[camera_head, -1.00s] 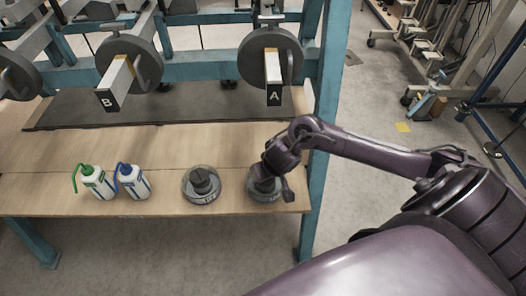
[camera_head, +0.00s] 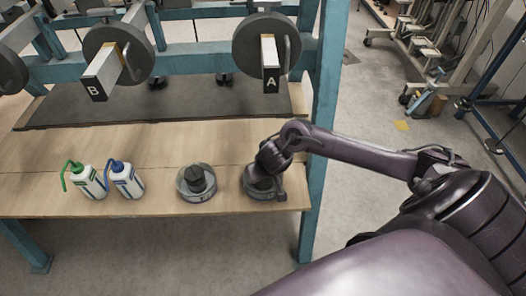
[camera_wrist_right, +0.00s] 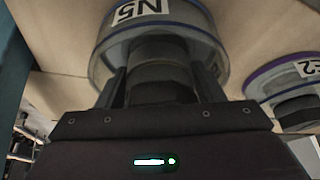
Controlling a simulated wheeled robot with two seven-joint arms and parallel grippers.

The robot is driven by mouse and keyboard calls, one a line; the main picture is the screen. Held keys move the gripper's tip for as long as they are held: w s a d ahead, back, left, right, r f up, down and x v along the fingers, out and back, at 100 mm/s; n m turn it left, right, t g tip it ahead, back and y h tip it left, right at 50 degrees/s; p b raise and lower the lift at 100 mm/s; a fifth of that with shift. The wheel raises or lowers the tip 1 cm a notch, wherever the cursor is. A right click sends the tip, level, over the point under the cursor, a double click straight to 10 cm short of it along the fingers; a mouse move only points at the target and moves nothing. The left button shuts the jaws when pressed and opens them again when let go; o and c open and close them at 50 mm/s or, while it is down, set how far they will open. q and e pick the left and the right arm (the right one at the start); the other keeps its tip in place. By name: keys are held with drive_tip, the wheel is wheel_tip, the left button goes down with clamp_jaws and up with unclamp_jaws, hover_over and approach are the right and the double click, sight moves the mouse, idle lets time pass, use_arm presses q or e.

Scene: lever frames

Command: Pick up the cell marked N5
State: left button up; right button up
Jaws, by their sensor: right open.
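The cell marked N5 (camera_wrist_right: 165,28) is a round, clear-walled disc with a black knob (camera_wrist_right: 160,75) on top; its N5 label shows in the right wrist view. In the head view this cell (camera_head: 250,189) stands near the front right corner of the wooden bench, partly hidden by my right gripper (camera_head: 265,185). In the right wrist view the fingers of my right gripper (camera_wrist_right: 160,84) are open, one on each side of the knob. Whether they touch it I cannot tell. My left gripper is not in view.
A second cell (camera_head: 196,193) stands just left on the bench (camera_head: 150,205); in the wrist view it (camera_wrist_right: 285,85) has a purple rim. A green-capped bottle (camera_head: 90,182) and a blue-capped bottle (camera_head: 127,180) stand further left. Levers B (camera_head: 97,85) and A (camera_head: 270,78) overhang the back. A teal post (camera_head: 322,120) rises close right.

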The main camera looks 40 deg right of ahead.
drive_tip(key=c, duration=1.3)
drive_tip(key=shift+w+r, duration=0.1)
drive_tip(key=shift+r, duration=0.05)
clamp_jaws()
